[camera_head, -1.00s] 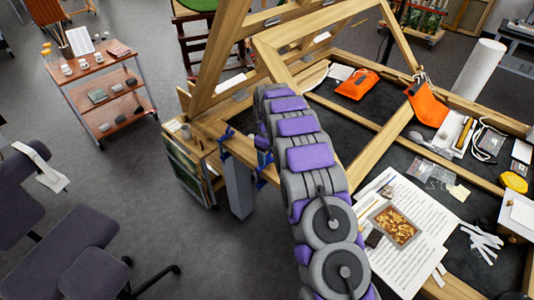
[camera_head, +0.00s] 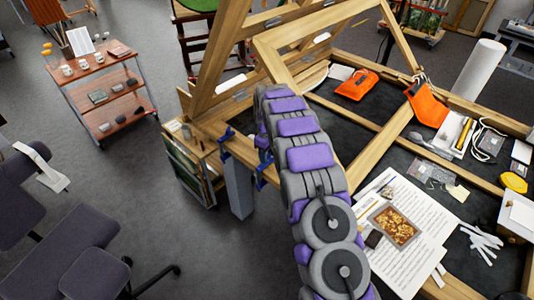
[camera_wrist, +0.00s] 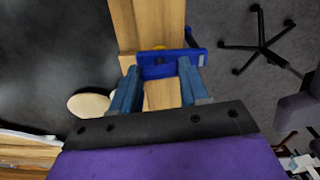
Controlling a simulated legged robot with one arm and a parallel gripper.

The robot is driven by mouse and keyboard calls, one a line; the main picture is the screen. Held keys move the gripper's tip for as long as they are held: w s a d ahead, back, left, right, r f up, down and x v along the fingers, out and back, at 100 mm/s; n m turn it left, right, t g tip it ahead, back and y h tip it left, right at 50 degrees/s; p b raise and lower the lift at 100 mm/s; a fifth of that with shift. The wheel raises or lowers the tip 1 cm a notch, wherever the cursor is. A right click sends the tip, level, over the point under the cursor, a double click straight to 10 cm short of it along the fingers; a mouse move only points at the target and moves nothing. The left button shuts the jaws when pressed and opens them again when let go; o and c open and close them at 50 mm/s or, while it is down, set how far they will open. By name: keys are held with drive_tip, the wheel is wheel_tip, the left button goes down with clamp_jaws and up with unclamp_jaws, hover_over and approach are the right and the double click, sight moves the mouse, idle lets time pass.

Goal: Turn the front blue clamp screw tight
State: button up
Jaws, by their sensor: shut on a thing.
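In the wrist view, the blue clamp (camera_wrist: 172,62) sits across the end of a wooden beam. My gripper (camera_wrist: 158,70) has its two blue-grey fingers on either side of a blue part of this clamp and is shut on it. The screw's thread and its exact grip are hard to make out. In the head view, the nearer blue clamp (camera_head: 262,183) shows beside my arm at the wooden frame's corner. Another blue clamp (camera_head: 226,134) is further left on the same frame. My arm hides most of my gripper there.
The wooden frame table (camera_head: 365,157) holds papers, an orange pouch (camera_head: 356,84) and a gilt fragment (camera_head: 395,226). A crate of panels (camera_head: 190,170) stands close by the clamps. A trolley (camera_head: 100,85) and a dark chair (camera_head: 70,250) are at left. Open floor lies between.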

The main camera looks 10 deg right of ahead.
drive_tip(key=m+p, duration=0.2)
drive_tip(key=m, duration=0.2)
drive_tip(key=shift+r+m, duration=0.1)
drive_tip(key=shift+m, duration=0.3)
drive_tip(key=m+p, duration=0.1)
drive_tip(key=m, duration=0.3)
drive_tip(key=m+p, duration=0.2)
drive_tip(key=m, duration=0.3)
drive_tip(key=shift+m, duration=0.4)
drive_tip(key=m+p, duration=0.1)
drive_tip(key=m, duration=0.3)
drive_tip(key=shift+m, duration=0.3)
drive_tip(key=m+p, duration=0.1)
drive_tip(key=m, duration=0.3)
drive_tip(key=shift+w+m+p, duration=0.1)
drive_tip(key=shift+m+p, duration=0.2)
drive_tip(key=shift+p, duration=0.1)
drive_tip(key=m+p, duration=0.2)
drive_tip(key=m, duration=0.2)
drive_tip(key=shift+r, duration=0.15)
drive_tip(key=m+p, duration=0.2)
drive_tip(key=m, duration=0.2)
drive_tip(key=shift+m+p, duration=1.05)
drive_tip(key=shift+m, duration=1.05)
drive_tip(key=shift+w, duration=0.1)
